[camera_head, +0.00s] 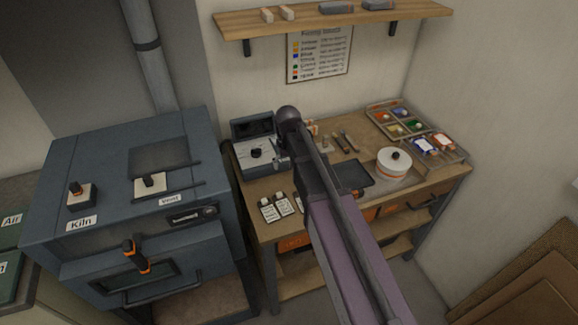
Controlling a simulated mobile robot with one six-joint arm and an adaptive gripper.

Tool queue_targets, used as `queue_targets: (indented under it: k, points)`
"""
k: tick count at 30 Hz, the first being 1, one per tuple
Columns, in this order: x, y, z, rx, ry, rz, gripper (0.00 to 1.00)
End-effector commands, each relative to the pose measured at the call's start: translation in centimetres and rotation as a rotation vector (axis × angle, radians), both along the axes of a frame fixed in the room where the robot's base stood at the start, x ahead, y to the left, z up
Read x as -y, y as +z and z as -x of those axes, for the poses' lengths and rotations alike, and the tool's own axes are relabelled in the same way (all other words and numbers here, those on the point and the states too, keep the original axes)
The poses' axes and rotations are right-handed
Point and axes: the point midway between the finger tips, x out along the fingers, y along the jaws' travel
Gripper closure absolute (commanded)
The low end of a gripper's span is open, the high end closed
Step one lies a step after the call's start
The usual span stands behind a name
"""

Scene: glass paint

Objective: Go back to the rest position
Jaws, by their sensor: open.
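My arm reaches from the bottom right up over the workbench (361,123). My gripper (282,161) is at the far end of the arm, beside the right edge of the grey box with the open lid (255,162). It is small and partly hidden by my own arm links. It is open, and I see nothing held in it. I cannot tell its height above the bench.
The blue-grey kiln (110,165) stands left of the bench. A wooden shelf (335,21) hangs above. Brown boards (520,285) lean at the lower right.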

Motion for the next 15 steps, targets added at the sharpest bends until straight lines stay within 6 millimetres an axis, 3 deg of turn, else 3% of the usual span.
queue_targets:
  k: [10, 15]
  points:
    - [0.1, 0.0, 0.1, 0.000, -0.001, 0.000, 0.03]
    - [1.4, -1.2, 1.7, 0.000, -0.016, 0.000, 0.03]
